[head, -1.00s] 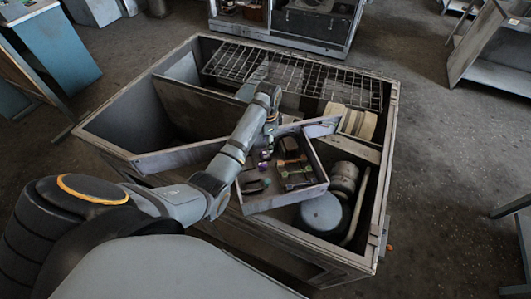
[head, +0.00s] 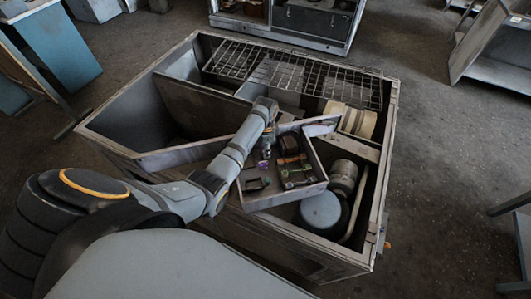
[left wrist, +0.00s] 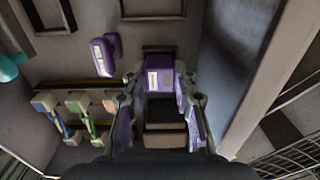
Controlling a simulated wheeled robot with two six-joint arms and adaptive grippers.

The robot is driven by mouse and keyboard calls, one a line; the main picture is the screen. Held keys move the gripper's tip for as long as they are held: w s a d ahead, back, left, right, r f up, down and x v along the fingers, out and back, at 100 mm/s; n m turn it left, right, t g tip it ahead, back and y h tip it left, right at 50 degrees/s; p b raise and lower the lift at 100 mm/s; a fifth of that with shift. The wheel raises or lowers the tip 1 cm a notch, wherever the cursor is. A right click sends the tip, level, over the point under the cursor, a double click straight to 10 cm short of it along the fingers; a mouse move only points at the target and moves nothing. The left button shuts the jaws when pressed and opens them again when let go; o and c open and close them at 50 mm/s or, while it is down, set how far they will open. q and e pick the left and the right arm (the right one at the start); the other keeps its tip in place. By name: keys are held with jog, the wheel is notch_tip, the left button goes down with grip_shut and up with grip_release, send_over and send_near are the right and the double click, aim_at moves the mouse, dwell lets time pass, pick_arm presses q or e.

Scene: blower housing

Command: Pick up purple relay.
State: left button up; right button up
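My left gripper (left wrist: 160,85) is in the left wrist view, its two fingers apart on either side of a purple block (left wrist: 160,76) with a white label. I cannot see firm contact on both sides. A dark and beige piece lies nearer the palm, between the fingers. A second purple part (left wrist: 102,52), also with a pale label, lies to the left, outside the fingers. I cannot tell for certain which one is the relay. In the head view, the left gripper (head: 267,151) reaches down into the tray, and a small purple patch (head: 262,165) shows below it. My right gripper is not in view.
The angled grey tray (head: 283,196) holds several small parts and sits in a large divided bin (head: 387,150). Green and orange parts (left wrist: 82,112) lie left of the fingers. The tray wall (left wrist: 262,85) rises on the right. A wire grid (head: 300,75) covers the bin's far side.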

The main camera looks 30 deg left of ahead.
pick_arm(q)
jog(key=shift+r, duration=0.2)
notch_tip(320, 180, up, 2)
jog(key=shift+w+r, duration=0.15)
jog(key=shift+r, duration=0.1)
jog(key=d+r+b, duration=0.5)
jog(key=d+r, duration=0.3)
jog(key=d, duration=0.6)
jog(key=shift+w, duration=0.35)
